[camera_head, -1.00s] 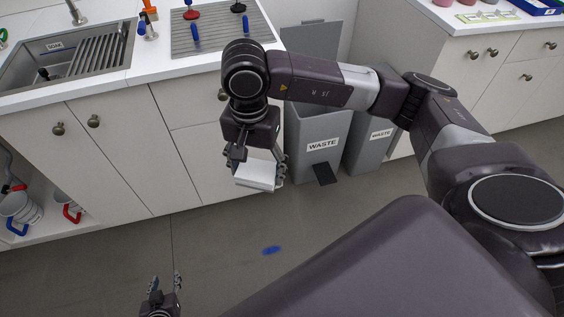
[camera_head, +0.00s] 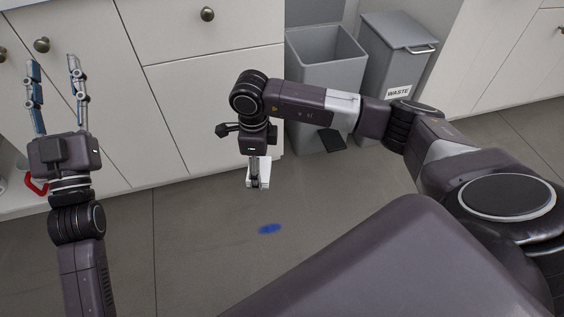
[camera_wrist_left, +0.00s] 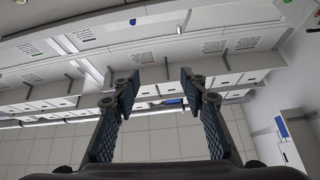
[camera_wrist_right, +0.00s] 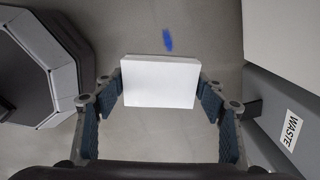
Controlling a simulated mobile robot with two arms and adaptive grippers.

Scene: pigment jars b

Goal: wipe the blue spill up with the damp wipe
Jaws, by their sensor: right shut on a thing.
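The blue spill (camera_head: 270,228) is a small oblong patch on the grey floor in the head view. It also shows in the right wrist view (camera_wrist_right: 168,40), just beyond the wipe. The damp wipe is a white block (camera_wrist_right: 160,82) between the fingers of my right gripper (camera_head: 257,184), which is shut on it. The gripper points down and holds the wipe above the floor, apart from the spill and behind it in the head view. My left gripper (camera_head: 54,82) is open and empty at the left, fingers pointing up and away, in front of the cabinets.
An open grey bin (camera_head: 325,72) and a lidded grey bin (camera_head: 395,62) labelled WASTE stand against the cabinets. A black pedal (camera_head: 331,140) sticks out at floor level. White cabinet fronts (camera_head: 215,100) bound the floor behind. The floor around the spill is clear.

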